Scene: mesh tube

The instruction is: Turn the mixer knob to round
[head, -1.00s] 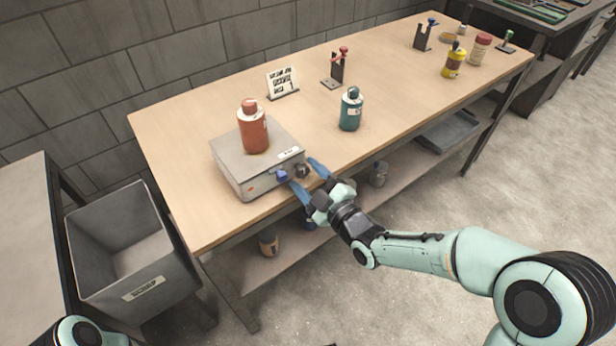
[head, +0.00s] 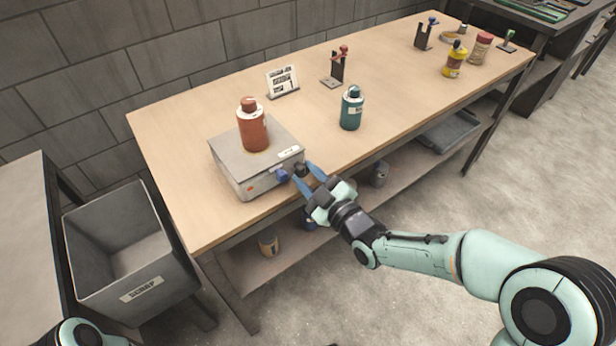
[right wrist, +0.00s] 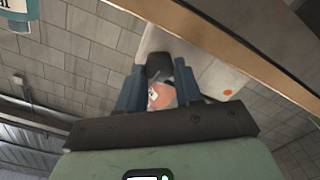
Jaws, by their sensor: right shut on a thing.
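The mixer is a grey box (head: 227,167) with a flat top, near the front left of the bench. Its front face has a blue knob (head: 281,175) and, to the right of it, a black knob (head: 300,169). My right gripper (head: 304,173) is shut on the black knob, its blue fingers on either side. In the right wrist view the black knob (right wrist: 159,65) shows between the fingertips. A red-orange bottle (head: 252,130) stands upright on the mixer. The knob's pointer is too small to read. My left gripper is out of view.
A teal bottle (head: 351,109) stands right of the mixer. A printed card (head: 282,80) and a stand with a red-topped piece (head: 337,67) are behind. A grey scrap bin (head: 130,255) is at the left.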

